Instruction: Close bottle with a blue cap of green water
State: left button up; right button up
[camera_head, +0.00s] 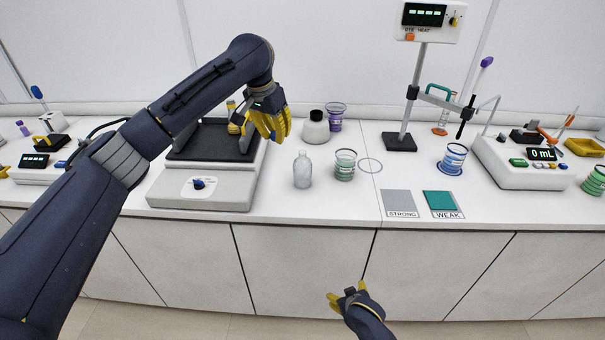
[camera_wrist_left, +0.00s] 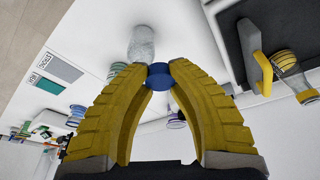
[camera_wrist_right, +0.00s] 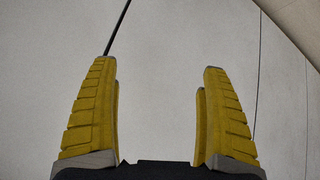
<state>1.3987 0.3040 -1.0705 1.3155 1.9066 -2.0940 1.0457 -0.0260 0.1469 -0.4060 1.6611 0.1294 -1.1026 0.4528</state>
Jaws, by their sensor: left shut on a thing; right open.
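My left gripper (camera_head: 266,124) is shut on the blue cap (camera_wrist_left: 160,77), which shows between the fingertips in the left wrist view. The cap cannot be made out in the head view. The gripper is raised over the front right of the grey-topped device. A clear bottle (camera_head: 302,170) stands upright and uncapped on the bench, to the right of and below the gripper. It also shows just beyond the cap in the left wrist view (camera_wrist_left: 141,42), apart from it. Its contents look pale; no clear green shows. My right gripper (camera_head: 347,292) is open and empty in front of the cabinets.
A beaker with green markings (camera_head: 345,166) stands close right of the bottle. The grey-topped device (camera_head: 203,188) is left of the bottle. A stand (camera_head: 400,142) is at right. Bench in front of the bottle is clear.

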pick_arm(q)
jog(key=w+d+m, duration=0.1)
jog(key=d, duration=0.1)
jog(key=w+d+m, duration=0.1)
jog(key=d, duration=0.1)
jog(key=w+d+m, duration=0.1)
jog(key=d, duration=0.2)
jog(key=shift+r+m+g+h, duration=0.2)
jog(key=shift+m+g+h, duration=0.1)
jog(key=shift+h, duration=0.1)
pick_arm(e)
jog(key=w+a+r+t, duration=0.2)
jog(key=r, duration=1.1)
jog(key=w+a+r+t, duration=0.2)
jog(key=w+r, duration=0.1)
jog(key=r, duration=1.1)
pick_arm(q)
jog(key=shift+d, duration=0.1)
pick_arm(e)
jog(key=m+t+y, duration=0.1)
jog(key=m+y, duration=0.1)
jog(key=y, duration=0.1)
send_near(302, 168)
jog(key=shift+w+d+f, duration=0.1)
jog(key=shift+w+f, duration=0.45)
jog(key=shift+f, duration=0.3)
jog(key=shift+w, duration=0.1)
jog(key=x, duration=1.1)
jog(key=shift+w+f, duration=0.15)
jog(key=shift+w, duration=0.25)
